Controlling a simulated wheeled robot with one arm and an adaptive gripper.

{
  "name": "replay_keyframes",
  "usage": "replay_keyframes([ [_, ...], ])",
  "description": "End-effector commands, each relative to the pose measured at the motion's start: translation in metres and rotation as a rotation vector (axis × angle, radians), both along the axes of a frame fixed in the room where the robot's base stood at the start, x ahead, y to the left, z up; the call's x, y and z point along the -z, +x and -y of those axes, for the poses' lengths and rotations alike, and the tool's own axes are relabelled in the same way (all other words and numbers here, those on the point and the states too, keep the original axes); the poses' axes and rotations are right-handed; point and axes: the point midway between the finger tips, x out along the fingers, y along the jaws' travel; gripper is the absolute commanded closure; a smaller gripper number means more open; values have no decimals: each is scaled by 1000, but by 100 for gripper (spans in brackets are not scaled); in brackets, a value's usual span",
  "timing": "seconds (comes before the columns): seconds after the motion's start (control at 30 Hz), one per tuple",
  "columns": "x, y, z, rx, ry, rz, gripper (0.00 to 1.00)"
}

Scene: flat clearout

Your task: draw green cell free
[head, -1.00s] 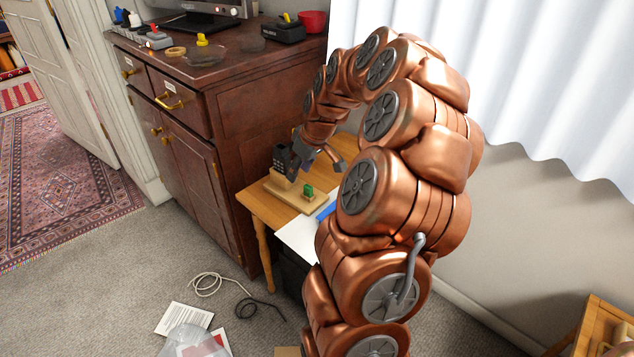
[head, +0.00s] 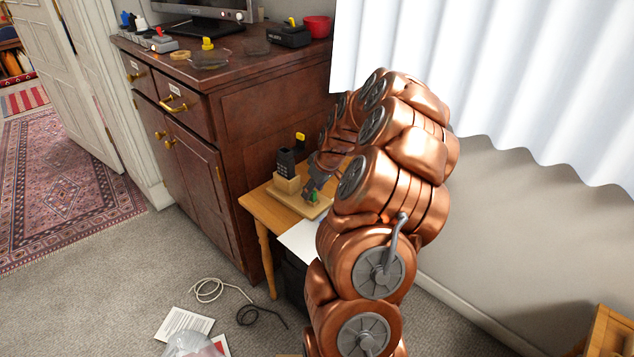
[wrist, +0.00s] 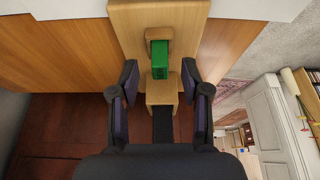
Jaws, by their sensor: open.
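The green cell (wrist: 159,62) sits in a small wooden holder on a wooden board (wrist: 185,14) in the wrist view. It also shows as a small green patch (head: 314,197) on the side table in the head view, partly hidden by my gripper. My gripper (wrist: 160,72) is open, with one dark finger on each side of the green cell. Gaps show between the fingers and the cell. In the head view my gripper (head: 317,186) is low over the board, its fingers partly hidden.
A black device (head: 286,162) stands in a wooden block on the same board, close to my gripper, with a yellow-topped item (head: 300,140) behind it. White paper (head: 299,240) lies on the table's front. The dark cabinet (head: 268,120) rises at the left. Cables lie on the carpet.

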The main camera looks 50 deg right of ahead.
Motion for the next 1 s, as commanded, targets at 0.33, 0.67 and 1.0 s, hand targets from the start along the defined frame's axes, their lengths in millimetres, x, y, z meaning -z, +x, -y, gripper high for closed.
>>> replay_keyframes([
  [0.33, 5, 2, 0, 0, 0, 1, 54],
  [0.67, 5, 2, 0, 0, 0, 0, 89],
  [1.0, 5, 2, 0, 0, 0, 0, 89],
])
